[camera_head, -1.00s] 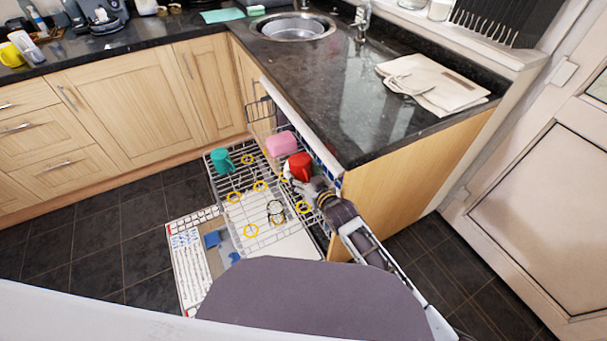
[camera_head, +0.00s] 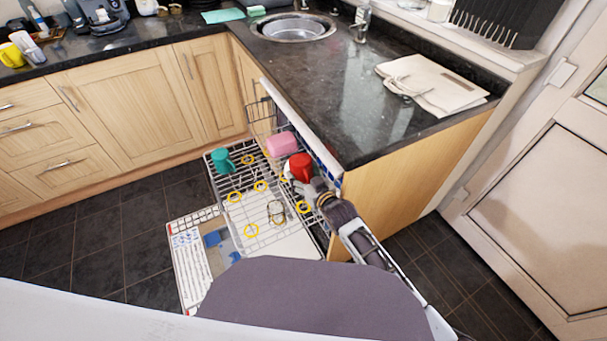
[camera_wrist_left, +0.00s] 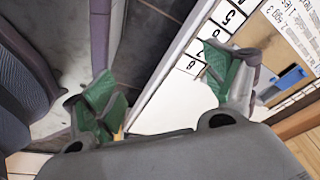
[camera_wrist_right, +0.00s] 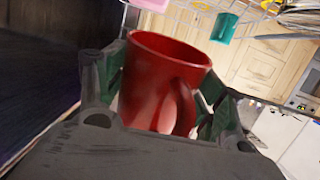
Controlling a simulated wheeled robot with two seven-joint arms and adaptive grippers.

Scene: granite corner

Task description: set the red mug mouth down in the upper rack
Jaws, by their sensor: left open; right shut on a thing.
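The red mug (camera_head: 300,166) is at the right side of the pulled-out upper rack (camera_head: 248,208) in the head view. My right gripper (camera_head: 298,183) is shut on it. In the right wrist view the red mug (camera_wrist_right: 163,80) fills the space between the green-padded fingers, its handle toward the camera. I cannot tell whether the mug touches the rack. A teal mug (camera_head: 222,161) and a pink container (camera_head: 281,144) are in the rack. My left gripper (camera_wrist_left: 165,95) is open and empty in the left wrist view; it is hidden in the head view.
Yellow rings (camera_head: 250,230) are spread over the rack. The dark countertop (camera_head: 320,100) and its wooden end panel (camera_head: 400,185) stand close on the right of the rack. A lower panel with printed labels (camera_head: 188,262) lies below left. A bag (camera_head: 435,85) lies on the counter.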

